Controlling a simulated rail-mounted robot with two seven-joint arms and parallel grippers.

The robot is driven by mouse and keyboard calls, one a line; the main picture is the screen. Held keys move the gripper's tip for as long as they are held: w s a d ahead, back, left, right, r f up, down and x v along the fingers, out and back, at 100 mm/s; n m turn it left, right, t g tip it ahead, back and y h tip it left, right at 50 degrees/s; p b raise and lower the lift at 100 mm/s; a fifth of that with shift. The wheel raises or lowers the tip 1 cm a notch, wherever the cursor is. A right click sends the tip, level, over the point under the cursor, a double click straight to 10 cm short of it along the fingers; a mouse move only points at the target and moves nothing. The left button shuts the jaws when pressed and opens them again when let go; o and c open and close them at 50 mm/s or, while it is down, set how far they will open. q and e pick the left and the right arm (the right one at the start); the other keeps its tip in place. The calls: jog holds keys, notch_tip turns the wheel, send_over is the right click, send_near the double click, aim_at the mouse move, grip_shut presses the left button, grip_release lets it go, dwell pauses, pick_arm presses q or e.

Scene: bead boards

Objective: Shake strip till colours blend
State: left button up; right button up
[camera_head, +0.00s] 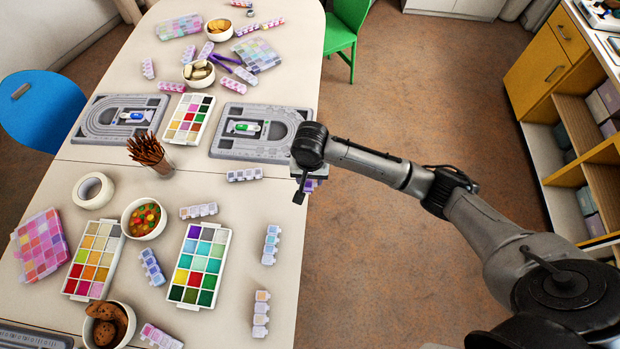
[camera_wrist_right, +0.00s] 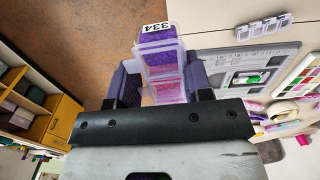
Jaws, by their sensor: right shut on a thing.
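My right gripper (camera_head: 302,184) is shut on a clear bead strip (camera_head: 310,185), beyond the right edge of the table and over the floor. In the right wrist view, the strip (camera_wrist_right: 162,62) stands between the two dark fingers of the gripper (camera_wrist_right: 163,86). Its outer compartment holds purple beads, and the one nearer the gripper holds pink beads. A white label on its end reads 334. The rest of the strip is hidden by the gripper. My left gripper is not in view.
The long table (camera_head: 215,335) carries grey bead boards (camera_head: 220,140), paint-like bead trays (camera_head: 168,285), bowls (camera_head: 160,222), a tape roll (camera_head: 88,203) and several other strips (camera_head: 245,174). A green chair (camera_head: 343,35) and a yellow cabinet (camera_head: 540,65) stand apart. The floor between is clear.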

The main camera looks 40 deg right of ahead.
notch_tip(320, 180, down, 3)
jog(key=shift+w+d, duration=0.1)
jog(key=shift+d, duration=0.05)
jog(key=shift+w+r, duration=0.15)
jog(key=shift+w, duration=0.1)
jog(key=r, duration=0.3)
jog(key=shift+s+r, duration=0.3)
jog(key=f, duration=0.5)
jog(key=shift+w, duration=0.2)
jog(key=shift+s, duration=0.15)
